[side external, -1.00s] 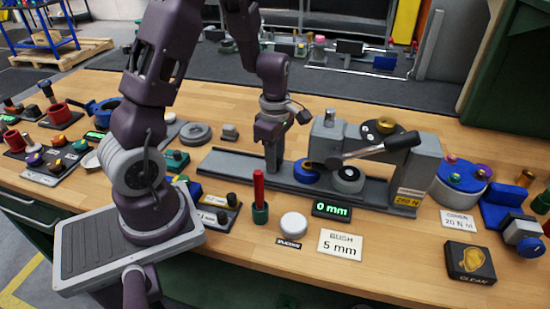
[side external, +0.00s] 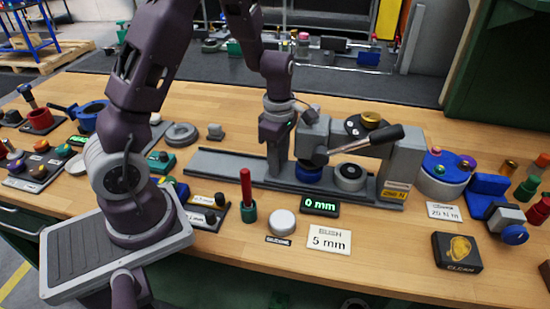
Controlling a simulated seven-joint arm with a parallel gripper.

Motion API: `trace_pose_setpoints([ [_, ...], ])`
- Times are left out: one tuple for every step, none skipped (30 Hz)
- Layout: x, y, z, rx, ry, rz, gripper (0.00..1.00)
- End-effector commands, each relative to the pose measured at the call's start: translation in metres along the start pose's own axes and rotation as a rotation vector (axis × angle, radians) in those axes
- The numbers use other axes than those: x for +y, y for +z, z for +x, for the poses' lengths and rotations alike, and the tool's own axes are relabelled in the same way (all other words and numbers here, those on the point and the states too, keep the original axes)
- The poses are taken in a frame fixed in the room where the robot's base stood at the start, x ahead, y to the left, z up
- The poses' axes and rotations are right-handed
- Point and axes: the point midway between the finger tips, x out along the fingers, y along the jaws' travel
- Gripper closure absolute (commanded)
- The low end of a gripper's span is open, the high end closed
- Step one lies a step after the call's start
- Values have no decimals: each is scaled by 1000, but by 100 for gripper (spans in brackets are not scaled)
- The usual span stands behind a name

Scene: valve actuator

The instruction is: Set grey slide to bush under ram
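The grey slide lies on a long rail (side external: 218,160) that runs under the press; I cannot clearly make out its edges against the rail. It carries a blue bush (side external: 308,173) on the left and a dark bush with a grey top (side external: 349,176) on the right. The blue bush sits below the grey ram block (side external: 312,138), roughly in line with it; exact alignment is unclear. My gripper (side external: 276,172) points down at the left of the blue bush, close to the slide. Its fingers show as one narrow bar, and contact with the slide is unclear.
The left rail is clear.

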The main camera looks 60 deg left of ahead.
Motion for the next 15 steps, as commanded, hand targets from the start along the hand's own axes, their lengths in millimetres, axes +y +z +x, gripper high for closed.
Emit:
trace_pose_setpoints([
  [0,-1,0,1,-1,-1,53],
  [0,-1,0,1,-1,-1,53],
  [0,-1,0,2,-2,-1,53],
  [-1,-2,0,2,-2,-2,53],
  [-1,-2,0,2,-3,-2,53],
  [-1,-2,0,3,-3,-2,53],
  [-1,-2,1,3,-3,-2,53],
  [-1,-2,1,3,-4,-2,53],
  [-1,-2,0,3,-3,-2,53],
  [-1,-2,-2,3,-3,-1,53],
  [0,-2,-6,3,-1,-1,53],
  [0,-2,-13,3,1,0,53],
  [0,-1,-19,2,3,0,53],
  [0,-1,-26,1,3,-1,53],
  [1,-1,-35,1,3,1,53],
])
